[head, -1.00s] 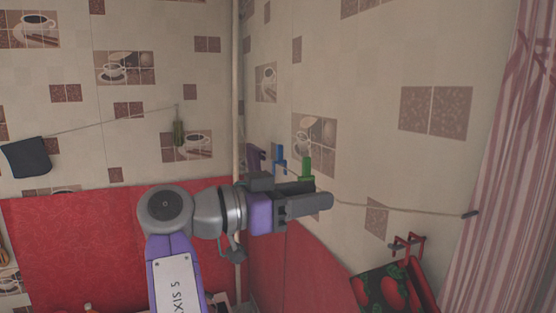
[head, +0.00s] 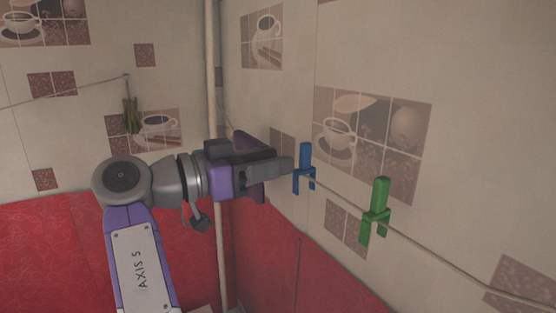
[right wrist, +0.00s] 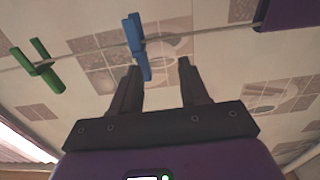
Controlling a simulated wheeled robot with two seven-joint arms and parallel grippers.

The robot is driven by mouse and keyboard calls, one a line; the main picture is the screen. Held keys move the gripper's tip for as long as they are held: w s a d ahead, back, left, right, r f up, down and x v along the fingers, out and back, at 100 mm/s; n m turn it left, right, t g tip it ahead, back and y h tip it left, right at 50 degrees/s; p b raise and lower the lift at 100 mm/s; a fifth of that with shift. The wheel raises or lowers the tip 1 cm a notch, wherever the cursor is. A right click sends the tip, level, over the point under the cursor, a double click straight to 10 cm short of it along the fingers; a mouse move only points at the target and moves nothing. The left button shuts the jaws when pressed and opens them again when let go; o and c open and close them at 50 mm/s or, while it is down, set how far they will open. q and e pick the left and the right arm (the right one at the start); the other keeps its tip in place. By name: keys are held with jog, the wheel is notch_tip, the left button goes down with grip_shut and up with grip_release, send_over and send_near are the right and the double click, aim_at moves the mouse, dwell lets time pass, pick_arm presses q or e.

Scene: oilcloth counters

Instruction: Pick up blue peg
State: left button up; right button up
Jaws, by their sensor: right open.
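The blue peg (head: 304,172) is clipped upright on a cord along the right tiled wall. It also shows in the right wrist view (right wrist: 136,42), ahead of the jaws. My right gripper (head: 286,165) is open and empty, with its fingertips just left of the blue peg in the head view. In the right wrist view my right gripper (right wrist: 157,74) has its two fingers apart, and the peg's lower end reaches toward the gap between them. I cannot tell whether they touch. My left gripper is not in view.
A green peg (head: 377,212) hangs on the same cord (head: 425,247), right of the blue one. A pale vertical pipe (head: 212,90) stands in the corner.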

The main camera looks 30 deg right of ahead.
aim_at(299, 163)
jog(key=d, duration=0.1)
jog(key=s+d, duration=0.1)
jog(key=d, duration=0.2)
jog(key=shift+s+d+f+b, duration=0.25)
jog(key=shift+s+d+b, duration=0.05)
jog(key=shift+d, duration=0.1)
jog(key=d, duration=0.2)
jog(key=shift+s+d, duration=0.25)
jog(key=shift+d, duration=0.1)
jog(key=shift+w+d, duration=0.1)
jog(key=shift+w, duration=0.2)
jog(key=shift+c, duration=0.3)
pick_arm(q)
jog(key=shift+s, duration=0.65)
pick_arm(e)
jog(key=shift+s, duration=0.1)
grip_shut()
